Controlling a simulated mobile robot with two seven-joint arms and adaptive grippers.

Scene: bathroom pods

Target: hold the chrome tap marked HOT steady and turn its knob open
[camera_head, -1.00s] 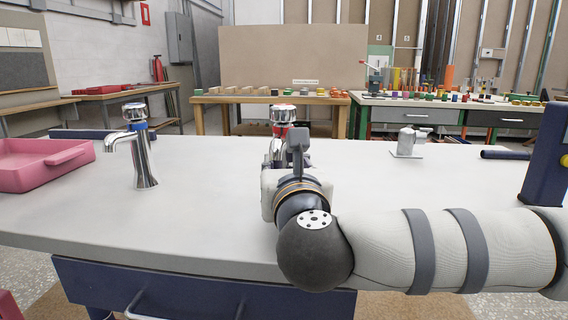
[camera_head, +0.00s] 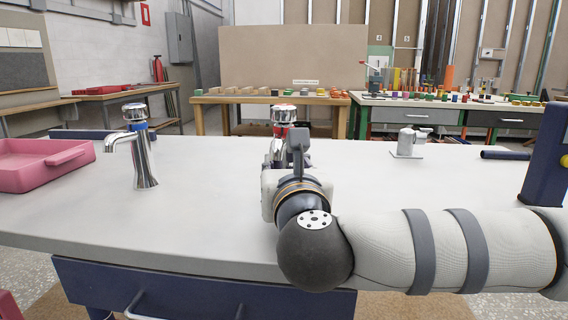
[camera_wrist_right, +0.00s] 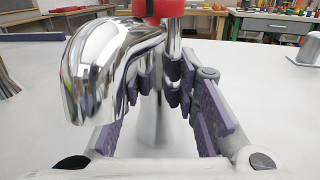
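The chrome tap with a red band (camera_head: 283,115) stands on the grey counter; I take it for the HOT one, though no lettering is readable. Its knob is the chrome cap on top. In the right wrist view its spout (camera_wrist_right: 95,70) curves close to the camera, with the red band (camera_wrist_right: 158,8) at the top edge. My right gripper (camera_wrist_right: 168,85) has its purple-padded fingers on both sides of the tap's body, below the band, and looks shut on it. Reflections blur the exact contact. In the head view my right wrist hides the lower tap. My left gripper is not in view.
A second chrome tap with a blue band (camera_head: 140,145) stands to the left. A pink tray (camera_head: 35,165) lies at the counter's left end. A small metal fixture (camera_head: 410,142) and a dark blue post (camera_head: 545,155) are on the right. The counter between the taps is clear.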

